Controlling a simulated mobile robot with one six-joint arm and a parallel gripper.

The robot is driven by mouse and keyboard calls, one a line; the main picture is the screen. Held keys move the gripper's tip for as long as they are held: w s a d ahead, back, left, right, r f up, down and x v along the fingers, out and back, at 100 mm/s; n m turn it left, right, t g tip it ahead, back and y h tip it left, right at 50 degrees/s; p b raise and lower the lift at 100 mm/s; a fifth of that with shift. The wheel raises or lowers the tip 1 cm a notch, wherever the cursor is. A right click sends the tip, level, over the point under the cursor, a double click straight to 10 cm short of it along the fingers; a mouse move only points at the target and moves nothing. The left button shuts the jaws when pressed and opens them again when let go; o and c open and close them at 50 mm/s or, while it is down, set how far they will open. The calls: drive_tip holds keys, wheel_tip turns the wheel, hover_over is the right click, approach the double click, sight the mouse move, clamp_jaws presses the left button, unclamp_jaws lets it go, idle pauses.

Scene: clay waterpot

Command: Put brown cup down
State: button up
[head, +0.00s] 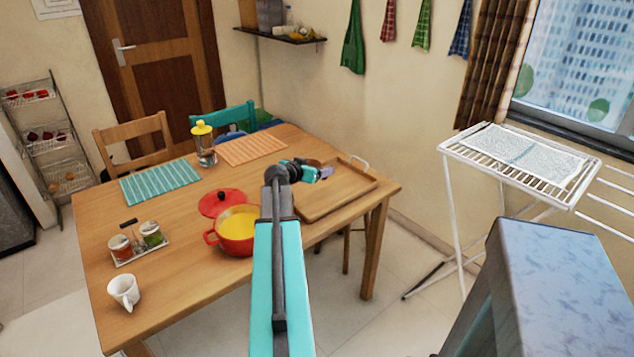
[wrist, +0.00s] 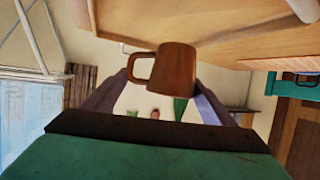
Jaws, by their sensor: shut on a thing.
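The brown cup (wrist: 176,70) is between the two fingers of my gripper (wrist: 163,92) in the wrist view, with its handle to the left. My gripper (head: 319,173) is shut on it. In the head view only a small brown part of the cup (head: 313,163) shows behind my gripper, over the far left part of the wooden tray (head: 350,192). The wrist view is upside down, with the wooden surface along its top, close to the cup. I cannot tell whether the cup touches the tray.
On the wooden table (head: 180,285), a red pot (head: 236,240) of yellow food and its red lid (head: 221,203) stand left of the tray. A jug (head: 204,150), placemats (head: 160,182), jar rack (head: 140,245) and white mug (head: 124,291) are farther left. The tray's front looks clear.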

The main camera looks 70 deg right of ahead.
drive_tip(key=shift+f, duration=1.35)
drive_tip(key=shift+f+p, duration=0.35)
drive_tip(key=shift+f, duration=1.55)
drive_tip(key=shift+f, duration=0.1)
drive_tip(key=o, duration=1.1)
drive_tip(key=shift+o, duration=0.2)
drive_tip(key=shift+r, duration=0.2)
drive_tip(key=shift+w+a+r, duration=0.1)
drive_tip(key=shift+a, duration=0.4)
drive_tip(key=b+v, duration=0.2)
drive_tip(key=v, duration=0.9)
